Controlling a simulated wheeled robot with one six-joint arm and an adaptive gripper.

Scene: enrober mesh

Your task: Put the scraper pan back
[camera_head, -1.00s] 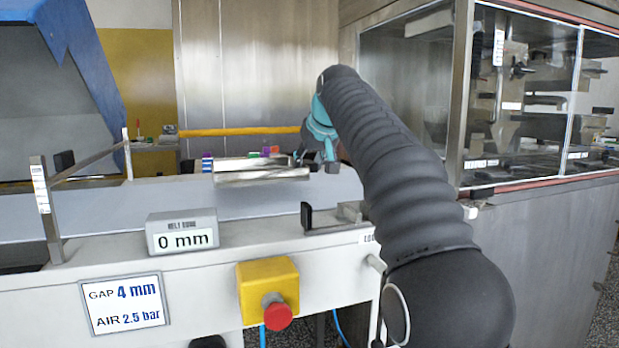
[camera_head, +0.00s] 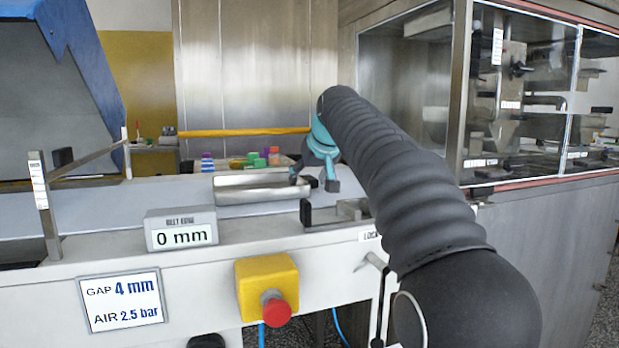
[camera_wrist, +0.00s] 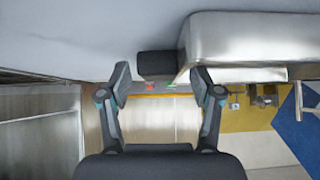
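The scraper pan (camera_head: 255,189) is a long, shallow metal tray. It lies level on or just over the grey belt (camera_head: 110,205), left of my gripper. My gripper (camera_head: 314,181) is at the pan's right end, its fingers spread. In the wrist view the pan (camera_wrist: 250,45) fills the upper right. A dark block (camera_wrist: 157,65) beside the pan's end shows between the fingertips of my gripper (camera_wrist: 163,80), with gaps on both sides. It looks like the pan's handle, but the join is not clear. Whether the pan touches the belt everywhere cannot be told.
A small dark-ended bracket (camera_head: 306,213) stands on the near frame, right of the pan. A display reading 0 mm (camera_head: 181,231) and a red stop button (camera_head: 276,311) are in front. A metal guide bar (camera_head: 85,165) rises at left. A glazed cabinet (camera_head: 530,110) stands at right.

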